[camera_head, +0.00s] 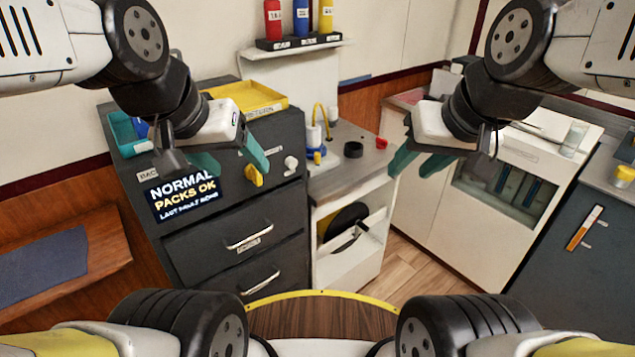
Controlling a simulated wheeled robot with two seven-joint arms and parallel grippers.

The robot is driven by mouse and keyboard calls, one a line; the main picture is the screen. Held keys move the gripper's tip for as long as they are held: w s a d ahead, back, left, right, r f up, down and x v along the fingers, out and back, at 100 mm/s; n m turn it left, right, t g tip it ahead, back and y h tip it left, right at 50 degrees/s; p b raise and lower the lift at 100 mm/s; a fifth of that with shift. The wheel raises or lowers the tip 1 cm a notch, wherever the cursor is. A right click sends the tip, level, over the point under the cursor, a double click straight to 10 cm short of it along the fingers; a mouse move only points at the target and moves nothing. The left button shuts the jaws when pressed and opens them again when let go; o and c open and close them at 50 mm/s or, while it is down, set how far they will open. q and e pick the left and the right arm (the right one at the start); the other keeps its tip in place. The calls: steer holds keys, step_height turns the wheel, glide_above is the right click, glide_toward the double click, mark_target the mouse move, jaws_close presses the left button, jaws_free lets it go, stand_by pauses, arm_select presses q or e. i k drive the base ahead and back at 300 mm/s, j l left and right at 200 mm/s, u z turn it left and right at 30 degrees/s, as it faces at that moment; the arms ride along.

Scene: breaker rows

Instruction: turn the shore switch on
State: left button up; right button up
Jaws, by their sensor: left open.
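My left gripper (237,165) is open and empty, its teal fingers in front of the dark cabinet (200,245). A yellow knob (253,176) on the cabinet's front sits just below its right fingertip; I cannot tell whether they touch. A white knob (291,165) is further right on the same front. Neither knob's label is readable, so I cannot tell which is the shore switch. A display (184,194) left of the knobs reads "NORMAL PACKS OK". My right gripper (415,168) has its teal fingers apart and empty, right of the metal counter.
A yellow tray (247,98) and a teal bin (127,132) stand on the cabinet top. The metal counter (345,178) holds a black ring (353,149) and a small red object (381,142). Bottles (301,18) stand on a wall shelf. A wooden bench (65,265) is at left.

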mark_target(382, 144)
steer(key=i+l+u, duration=0.15)
steer(key=l+u, duration=0.2)
steer(key=l, duration=0.4)
steer(key=i+l+u, duration=0.1)
steer(key=l+u, duration=0.2)
steer(key=l, duration=0.45)
